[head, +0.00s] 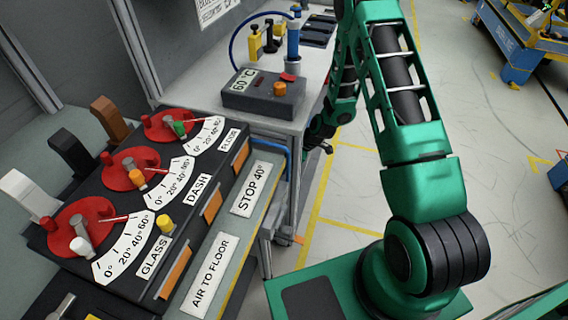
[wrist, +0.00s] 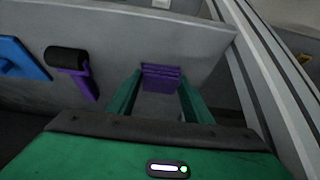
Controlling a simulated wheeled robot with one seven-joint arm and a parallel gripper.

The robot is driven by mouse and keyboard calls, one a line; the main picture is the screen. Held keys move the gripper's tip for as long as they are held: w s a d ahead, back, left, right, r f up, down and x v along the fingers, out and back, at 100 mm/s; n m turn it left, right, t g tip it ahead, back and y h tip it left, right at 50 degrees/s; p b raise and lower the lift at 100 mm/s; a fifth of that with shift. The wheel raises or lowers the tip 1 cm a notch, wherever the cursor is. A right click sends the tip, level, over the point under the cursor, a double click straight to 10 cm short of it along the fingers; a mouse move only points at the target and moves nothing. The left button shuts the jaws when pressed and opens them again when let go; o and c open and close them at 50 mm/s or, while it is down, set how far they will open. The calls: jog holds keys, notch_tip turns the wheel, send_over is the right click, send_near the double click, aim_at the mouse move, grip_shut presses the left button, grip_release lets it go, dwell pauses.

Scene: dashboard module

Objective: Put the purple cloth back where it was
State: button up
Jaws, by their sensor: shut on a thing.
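The purple cloth (wrist: 161,78) looks folded, with several layers showing. In the wrist view it sits between the tips of my gripper's two green fingers (wrist: 158,92), against or just in front of a pale grey panel (wrist: 195,50). My gripper is shut on the cloth. I cannot tell whether the cloth touches the panel.
In the wrist view, a purple-handled tool with a black roller (wrist: 68,58) and a blue item (wrist: 20,58) are on the panel, left of the cloth. In the head view, the dial module (head: 130,185) and grey 60° box (head: 262,98) are left of my arm. Open floor (head: 350,190) lies right of the bench.

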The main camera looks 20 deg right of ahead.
jog(key=o, duration=1)
jog(key=s+d+r+m+g+h, duration=0.1)
jog(key=s+d+r+m, duration=0.1)
jog(key=s+d+r, duration=0.6)
jog(key=s+d+r+m+h, duration=0.1)
jog(key=s+d+r+m, duration=0.2)
jog(key=r, duration=0.8)
jog(key=s+d+r+m+g+h, duration=0.15)
jog(key=s+d+r, duration=0.25)
jog(key=s+r, duration=0.45)
jog(key=s+r+m, duration=0.3)
jog(key=s, duration=0.3)
jog(key=s+d+r+m, duration=0.1)
jog(key=s+r+m, duration=0.3)
jog(key=s, duration=0.3)
jog(key=s+d+r+m+g+h, duration=0.1)
jog(key=s+r+m, duration=0.2)
jog(key=s, duration=0.3)
jog(key=shift+s+d+r+m, duration=0.1)
jog(key=shift+s+r+m, duration=0.25)
jog(key=shift+r, duration=0.15)
